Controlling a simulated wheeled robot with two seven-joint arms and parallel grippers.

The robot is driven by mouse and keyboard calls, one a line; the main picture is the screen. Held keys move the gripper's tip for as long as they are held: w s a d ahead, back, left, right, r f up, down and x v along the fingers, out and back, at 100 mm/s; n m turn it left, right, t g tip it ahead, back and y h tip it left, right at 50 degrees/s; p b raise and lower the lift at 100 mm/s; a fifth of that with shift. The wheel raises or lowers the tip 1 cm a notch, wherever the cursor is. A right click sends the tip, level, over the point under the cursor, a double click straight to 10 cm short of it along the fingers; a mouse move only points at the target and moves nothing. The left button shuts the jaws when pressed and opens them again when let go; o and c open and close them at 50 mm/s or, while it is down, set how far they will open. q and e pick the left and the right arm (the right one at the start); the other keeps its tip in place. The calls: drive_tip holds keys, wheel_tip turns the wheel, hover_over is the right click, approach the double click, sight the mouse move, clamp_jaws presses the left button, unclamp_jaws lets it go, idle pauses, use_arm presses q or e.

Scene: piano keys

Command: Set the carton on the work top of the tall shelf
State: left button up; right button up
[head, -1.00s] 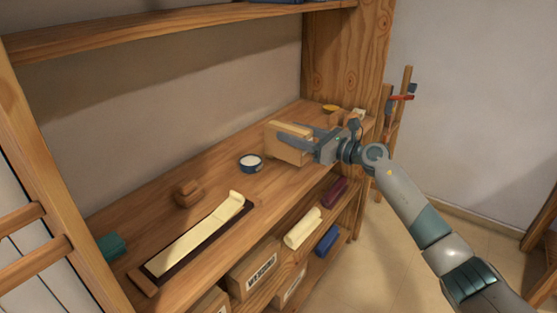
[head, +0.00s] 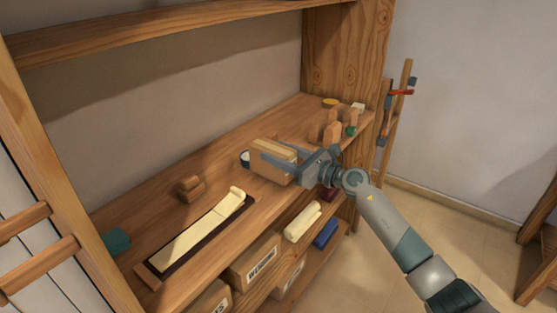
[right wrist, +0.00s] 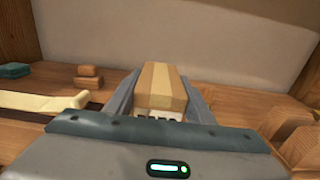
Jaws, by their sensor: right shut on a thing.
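The carton (head: 262,167) is a small tan box with a paler tape band, in the middle of the head view. My right gripper (head: 284,159) is shut on it, one finger along each side. The carton also shows in the right wrist view (right wrist: 161,84), between the two fingers. It is at the work top (head: 222,158) of the tall wooden shelf; I cannot tell whether its underside touches the wood. The carton partly hides a round tin (head: 245,158). My left gripper is in neither view.
On the work top lie a cream strip on a dark board (head: 200,235), small wood blocks (head: 191,187) and a teal piece (head: 117,241). More wood blocks (head: 333,130) stand to the right. An upright post (head: 345,55) bounds the right end.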

drive_tip(key=shift+f, duration=1.1)
drive_tip(key=shift+f, duration=0.1)
drive_tip(key=o, duration=1.2)
drive_tip(key=shift+o, duration=0.2)
